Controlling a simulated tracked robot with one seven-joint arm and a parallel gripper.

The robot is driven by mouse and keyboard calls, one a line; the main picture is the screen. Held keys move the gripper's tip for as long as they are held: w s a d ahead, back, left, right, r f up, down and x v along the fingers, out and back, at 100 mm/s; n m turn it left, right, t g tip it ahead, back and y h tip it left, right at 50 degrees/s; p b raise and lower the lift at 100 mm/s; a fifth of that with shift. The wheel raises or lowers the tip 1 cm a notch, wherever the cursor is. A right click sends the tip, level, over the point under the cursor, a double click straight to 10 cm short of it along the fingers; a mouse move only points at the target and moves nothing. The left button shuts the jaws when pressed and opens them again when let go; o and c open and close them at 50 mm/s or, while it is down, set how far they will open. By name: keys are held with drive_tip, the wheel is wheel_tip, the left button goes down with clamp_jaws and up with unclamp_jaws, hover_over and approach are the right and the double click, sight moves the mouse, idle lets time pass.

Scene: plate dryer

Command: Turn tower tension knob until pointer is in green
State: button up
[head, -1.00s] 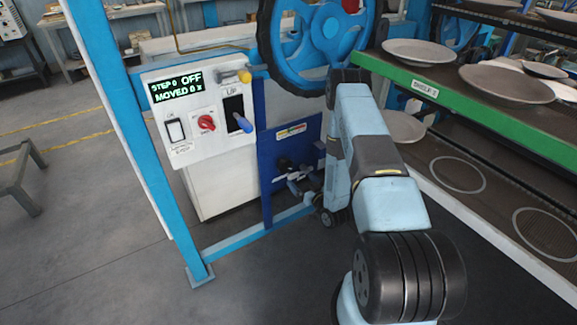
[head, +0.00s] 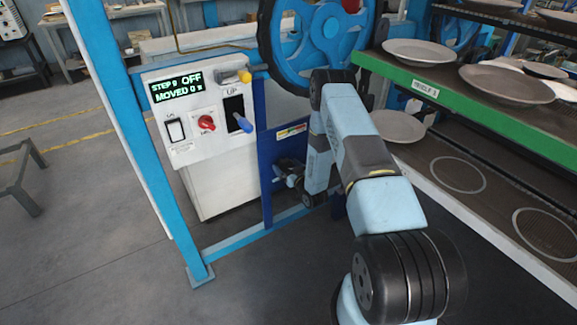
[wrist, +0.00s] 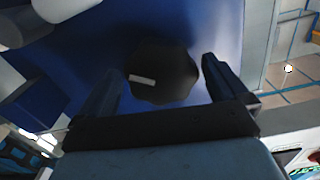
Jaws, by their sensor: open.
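The tension knob (wrist: 172,84) is black with a lobed rim and a pale pointer mark (wrist: 142,79) on its left part. It sits on a blue panel (head: 266,176). My gripper (wrist: 161,67) is open, with one finger to each side of the knob and a visible gap on both sides. In the head view my gripper (head: 290,178) is low in front of the panel, and the knob is hidden behind it. A coloured scale strip (head: 291,131) shows near the panel top; where the pointer stands against its green cannot be told.
Left of the panel is a white control box (head: 196,130) with a display, a red knob (head: 206,123) and a blue-tipped lever (head: 243,123). A blue handwheel (head: 326,35) is above. A green-edged shelf (head: 472,106) with plates stands right. A blue post (head: 135,140) stands left.

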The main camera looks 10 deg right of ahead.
drive_tip(key=shift+w+a, duration=0.2)
drive_tip(key=shift+w, duration=0.45)
drive_tip(key=shift+c, duration=0.3)
drive_tip(key=c, duration=0.9)
drive_tip(key=shift+d, duration=0.1)
